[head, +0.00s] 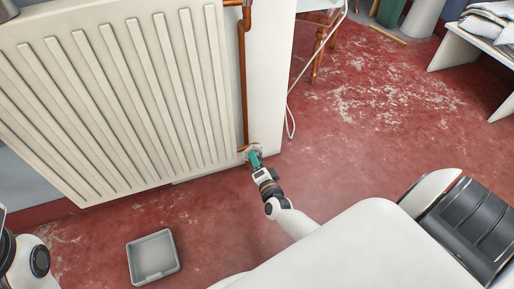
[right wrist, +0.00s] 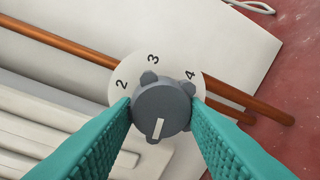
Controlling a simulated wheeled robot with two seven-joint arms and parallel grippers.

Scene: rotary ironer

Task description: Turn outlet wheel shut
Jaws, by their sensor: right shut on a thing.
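The outlet wheel (right wrist: 163,104) is a dark grey lobed knob with a white mark that points down in the right wrist view. Behind it is a round white dial (right wrist: 122,72) on which 2, 3 and 4 can be read. The rest of the dial is hidden by the knob and fingers. My right gripper (head: 256,158) is at the lower right corner of the white radiator (head: 120,95), at the foot of the copper pipe. Its teal fingers are shut on the wheel, one on each side. In the head view the gripper mostly hides the wheel. My left gripper does not show.
A copper pipe (head: 241,85) runs down beside the radiator. A grey tray (head: 153,257) lies on the red floor (head: 345,165) at lower left. A white cable (head: 290,105) hangs right of the wall edge. A white bench (head: 467,52) stands at upper right. The mid-right floor is clear.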

